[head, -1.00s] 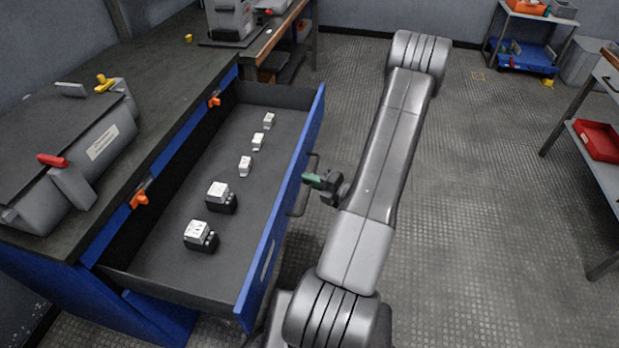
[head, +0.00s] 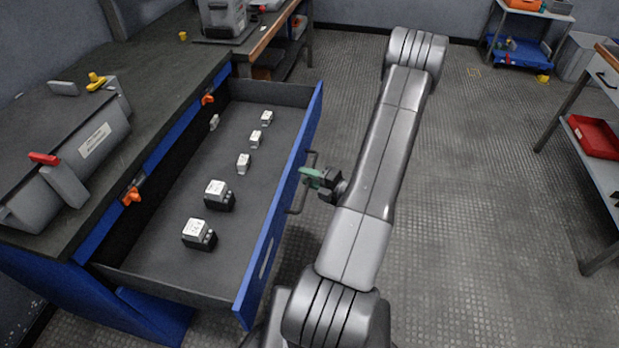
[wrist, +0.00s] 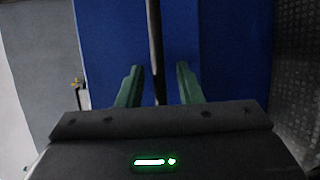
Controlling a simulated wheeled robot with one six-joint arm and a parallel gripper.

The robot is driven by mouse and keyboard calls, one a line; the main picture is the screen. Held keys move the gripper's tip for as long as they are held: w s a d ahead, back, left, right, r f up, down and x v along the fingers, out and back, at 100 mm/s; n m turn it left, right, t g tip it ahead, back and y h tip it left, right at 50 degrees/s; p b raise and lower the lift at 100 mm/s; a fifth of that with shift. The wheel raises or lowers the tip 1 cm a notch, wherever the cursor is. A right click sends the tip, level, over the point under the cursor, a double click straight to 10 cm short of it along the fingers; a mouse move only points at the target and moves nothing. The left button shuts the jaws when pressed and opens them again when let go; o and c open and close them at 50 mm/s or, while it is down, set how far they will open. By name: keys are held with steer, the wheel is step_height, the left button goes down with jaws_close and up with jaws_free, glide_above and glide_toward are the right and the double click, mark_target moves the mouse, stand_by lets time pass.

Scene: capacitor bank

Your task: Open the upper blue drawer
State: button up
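The upper blue drawer (head: 268,225) is pulled far out of the workbench, and its dark inside shows. Its dark bar handle (head: 295,210) is on the blue front; it also shows in the wrist view as an upright dark bar (wrist: 153,30). My gripper (head: 303,172) is at the handle in the head view. In the wrist view its two green fingers (wrist: 159,66) stand on either side of the bar, with blue showing between each finger and the bar. It is open around the handle, not clamped on it.
Several white-topped parts (head: 219,195) lie in the drawer. Orange clips (head: 132,195) sit along the bench edge. A grey case with a red latch (head: 44,158) stands on the bench top (head: 165,75). Open floor (head: 480,200) lies right of my arm, with a shelf and red bin (head: 595,137) beyond.

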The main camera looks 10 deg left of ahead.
steer(key=shift+d, duration=0.1)
steer(key=p+v, duration=0.1)
steer(key=v, duration=1.2)
steer(key=shift+s+d+p, duration=0.2)
steer(key=shift+s+p, duration=0.05)
steer(key=shift+p, duration=0.1)
steer(key=b+x, duration=0.1)
steer(key=x, duration=1.3)
steer(key=shift+r+b, duration=0.1)
steer(key=shift+b, duration=0.25)
